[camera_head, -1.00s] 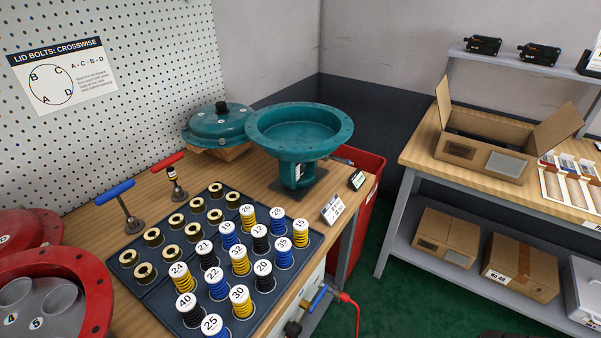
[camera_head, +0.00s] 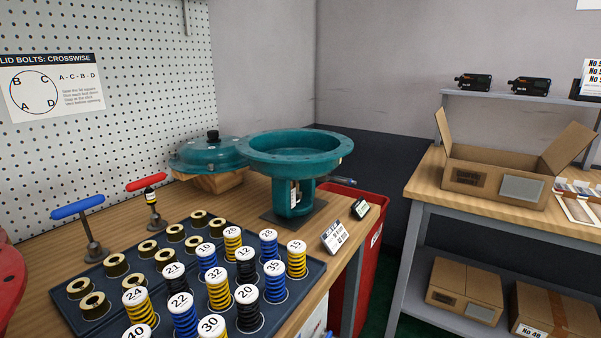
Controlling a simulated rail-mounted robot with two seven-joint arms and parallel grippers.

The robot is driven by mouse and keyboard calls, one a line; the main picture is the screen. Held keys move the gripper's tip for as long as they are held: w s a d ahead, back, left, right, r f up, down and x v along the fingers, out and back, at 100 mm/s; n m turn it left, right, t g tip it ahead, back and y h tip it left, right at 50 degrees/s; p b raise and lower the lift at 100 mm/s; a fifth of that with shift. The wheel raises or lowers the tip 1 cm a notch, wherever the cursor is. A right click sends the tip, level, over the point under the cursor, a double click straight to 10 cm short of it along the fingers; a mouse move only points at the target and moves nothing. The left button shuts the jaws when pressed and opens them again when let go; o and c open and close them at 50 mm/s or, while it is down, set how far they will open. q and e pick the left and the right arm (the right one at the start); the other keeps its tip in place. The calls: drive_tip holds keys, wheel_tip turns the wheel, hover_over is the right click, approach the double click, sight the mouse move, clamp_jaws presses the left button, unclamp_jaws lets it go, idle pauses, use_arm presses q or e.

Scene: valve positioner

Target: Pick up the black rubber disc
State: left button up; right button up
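I see no black rubber disc that I can make out in the head view. A teal round housing (camera_head: 293,148) with a wide flanged bowl stands on a dark plate at the back of the wooden bench. Its bowl looks empty from here, though its inner floor is mostly hidden by the low angle. A teal lid (camera_head: 208,152) with a black knob rests on a wooden block to its left. Neither of my grippers is in view.
A dark tray (camera_head: 312,272) holds numbered springs and brass rings. Blue (camera_head: 77,207) and red (camera_head: 146,182) T-handles stand at its left. A red bin (camera_head: 372,240) is beside the bench. An open carton (camera_head: 490,184) stands on the right-hand table.

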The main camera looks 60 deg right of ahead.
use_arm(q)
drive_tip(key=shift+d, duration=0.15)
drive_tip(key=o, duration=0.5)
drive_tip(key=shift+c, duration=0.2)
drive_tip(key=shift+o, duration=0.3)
